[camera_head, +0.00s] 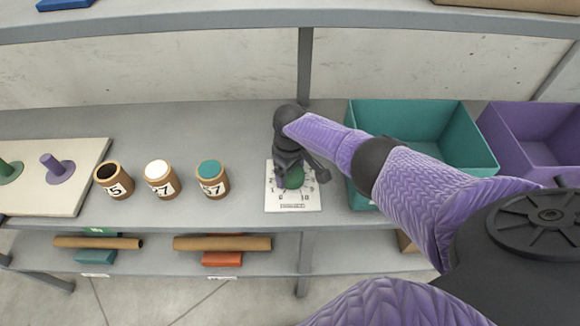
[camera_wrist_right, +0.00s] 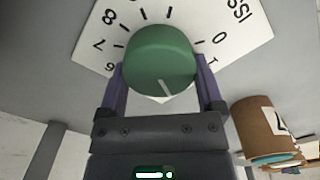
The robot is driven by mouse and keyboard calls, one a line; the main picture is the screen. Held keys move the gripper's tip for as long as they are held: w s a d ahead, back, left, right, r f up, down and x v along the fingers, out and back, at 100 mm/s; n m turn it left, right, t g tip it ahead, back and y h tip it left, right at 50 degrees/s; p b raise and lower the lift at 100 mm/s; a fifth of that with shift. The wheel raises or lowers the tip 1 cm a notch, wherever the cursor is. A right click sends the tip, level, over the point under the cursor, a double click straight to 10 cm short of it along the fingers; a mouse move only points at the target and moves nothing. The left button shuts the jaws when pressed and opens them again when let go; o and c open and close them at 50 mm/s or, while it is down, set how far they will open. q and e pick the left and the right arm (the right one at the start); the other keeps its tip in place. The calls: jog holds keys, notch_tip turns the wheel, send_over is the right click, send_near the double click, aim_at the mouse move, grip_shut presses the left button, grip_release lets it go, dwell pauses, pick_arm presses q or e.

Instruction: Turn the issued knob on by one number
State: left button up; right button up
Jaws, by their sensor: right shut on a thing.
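The green knob (camera_head: 295,179) sits on a white dial plate (camera_head: 275,205) with printed numbers and a label, on the grey shelf. My right gripper (camera_head: 297,172) reaches down over it and is shut on it. In the right wrist view, the fingers (camera_wrist_right: 162,82) stand on either side of the round knob (camera_wrist_right: 160,55). A white pointer line on the knob faces the gripper's palm. The numbers on that side are hidden by the gripper; 6, 7, 8 and 0 show on the plate (camera_wrist_right: 90,30). My left gripper is not in view.
Three brown labelled jars, the nearest with a teal top (camera_head: 211,178), stand left of the plate. A board with pegs (camera_head: 85,160) lies farther left. A teal bin (camera_head: 400,112) and a purple bin (camera_head: 520,125) stand right. A shelf edge (camera_head: 200,20) crosses above.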

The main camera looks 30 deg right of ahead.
jog(key=shift+m, duration=0.5)
jog(key=o, duration=1)
notch_tip(320, 180, up, 10)
jog(key=p, duration=0.6)
